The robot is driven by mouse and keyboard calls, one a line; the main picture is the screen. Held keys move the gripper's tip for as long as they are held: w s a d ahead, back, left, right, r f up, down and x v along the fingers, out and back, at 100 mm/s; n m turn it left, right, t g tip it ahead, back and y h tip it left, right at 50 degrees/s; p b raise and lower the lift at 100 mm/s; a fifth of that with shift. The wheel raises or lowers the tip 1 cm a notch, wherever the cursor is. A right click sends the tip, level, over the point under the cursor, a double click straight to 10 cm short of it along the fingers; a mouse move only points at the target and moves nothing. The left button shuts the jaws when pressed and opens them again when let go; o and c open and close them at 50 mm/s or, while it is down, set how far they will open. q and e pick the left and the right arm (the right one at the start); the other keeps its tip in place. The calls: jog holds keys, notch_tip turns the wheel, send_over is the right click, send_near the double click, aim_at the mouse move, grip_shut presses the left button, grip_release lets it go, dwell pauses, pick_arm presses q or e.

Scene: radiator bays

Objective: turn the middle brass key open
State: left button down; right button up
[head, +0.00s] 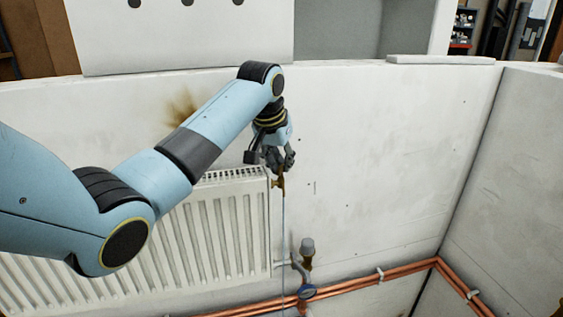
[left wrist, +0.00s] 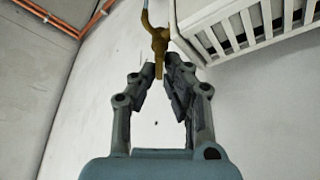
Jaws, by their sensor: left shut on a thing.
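A brass key (left wrist: 159,72) sits on a brass valve (head: 278,184) at the upper right corner of the white radiator (head: 222,225). In the left wrist view the valve body (left wrist: 158,38) shows beyond the fingertips. My left gripper (head: 281,164) reaches down to it from above. Its fingertips (left wrist: 160,68) are shut on the brass key, one on each side. In the head view the fingers hide most of the key. I see only this one brass key, and cannot tell how far it is turned. My right gripper is not in view.
A grey-capped valve (head: 307,248) and a blue-rimmed round part (head: 306,291) stand below, by copper pipes (head: 345,288) along the wall foot. A thin pipe (head: 283,225) drops from the brass valve. The wall to the right is clear.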

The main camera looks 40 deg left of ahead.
pick_arm(q)
jog(key=n+y, duration=0.1)
jog(key=n, duration=0.2)
dwell(0.4)
jog(key=c, duration=1.7)
grip_release()
jog(key=shift+c, duration=0.2)
jog(key=v, duration=1.2)
jog(key=shift+w+d, duration=0.2)
jog(key=shift+d, duration=0.1)
jog(key=shift+o, duration=0.3)
jog(key=shift+r, duration=0.1)
